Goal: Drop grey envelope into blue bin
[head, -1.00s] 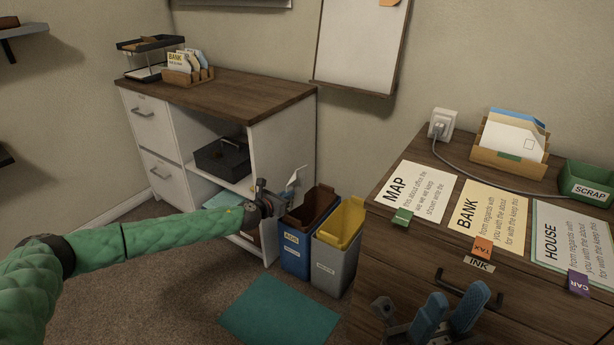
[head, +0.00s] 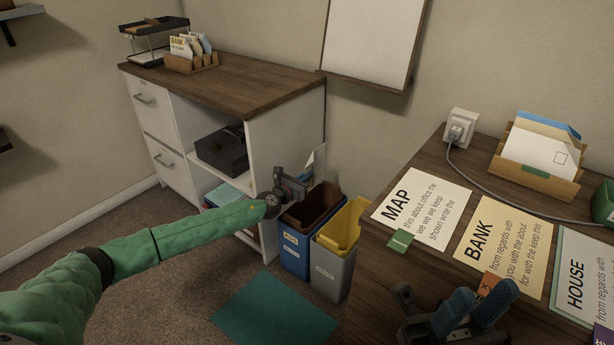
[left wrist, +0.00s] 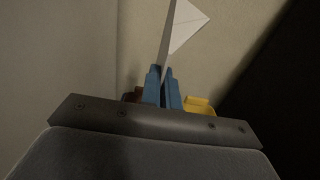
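The grey envelope (head: 317,162) looks pale and stands tilted up from my left gripper (head: 304,183). In the left wrist view the envelope (left wrist: 186,27) is pinched between the two blue fingers (left wrist: 163,88). The blue bin (head: 293,257) stands on the floor beside the white cabinet, with a brown inside and a label on its front. My left gripper is above the back left part of its rim, and the envelope is above the bin.
A grey bin with a yellow inside (head: 331,272) stands right of the blue bin. The white cabinet (head: 284,140) is close on the left. The wooden desk (head: 375,262) with cards is on the right. A teal mat (head: 272,312) lies on the floor in front.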

